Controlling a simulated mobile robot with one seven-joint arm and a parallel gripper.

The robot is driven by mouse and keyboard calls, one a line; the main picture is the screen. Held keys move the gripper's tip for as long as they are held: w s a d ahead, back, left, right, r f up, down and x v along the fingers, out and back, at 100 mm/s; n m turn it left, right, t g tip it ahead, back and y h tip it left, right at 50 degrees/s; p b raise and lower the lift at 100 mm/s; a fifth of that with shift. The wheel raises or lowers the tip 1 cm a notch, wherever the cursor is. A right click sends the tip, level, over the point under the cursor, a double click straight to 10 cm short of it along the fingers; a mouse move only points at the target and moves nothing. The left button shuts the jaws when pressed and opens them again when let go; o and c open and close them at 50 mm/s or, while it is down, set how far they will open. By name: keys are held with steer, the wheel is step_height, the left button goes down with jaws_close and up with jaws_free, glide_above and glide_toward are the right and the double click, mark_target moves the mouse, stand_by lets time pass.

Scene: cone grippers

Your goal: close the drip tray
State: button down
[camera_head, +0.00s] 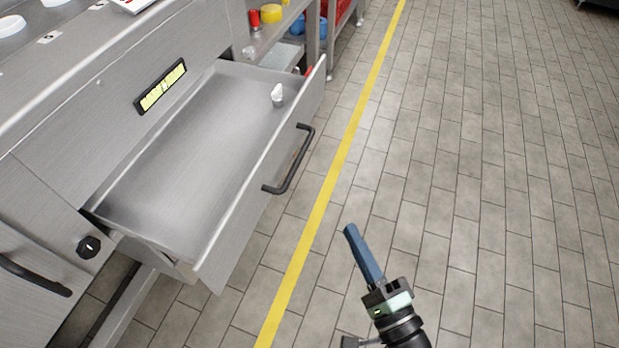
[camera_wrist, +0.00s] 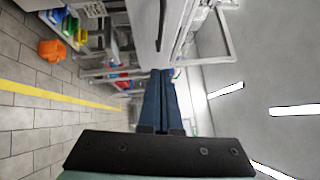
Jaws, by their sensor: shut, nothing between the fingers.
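The drip tray (camera_head: 185,150) is a wide steel drawer that stands pulled out of the steel counter unit in the head view. Its front panel has a black bar handle (camera_head: 289,160) facing right. A small whitish object (camera_head: 277,94) is inside the tray at its far end. My gripper (camera_head: 350,230) has blue fingers, shut and empty, above the tiled floor to the right of the tray and apart from it. In the wrist view the shut fingers (camera_wrist: 158,100) point toward steel furniture; I cannot tell which panel there is the tray.
A steel shelf unit (camera_head: 290,30) with red, yellow and blue items stands beyond the tray. A black knob (camera_head: 89,247) sits on the unit's front. A yellow floor line (camera_head: 330,185) runs past the tray. The tiled floor to the right is clear. An orange object (camera_wrist: 52,50) shows in the wrist view.

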steer(key=s+a+b+x, duration=0.1)
steer(key=a+x, duration=0.1)
steer(key=x, duration=1)
steer(key=shift+a+r, duration=0.25)
steer(key=shift+a, duration=0.1)
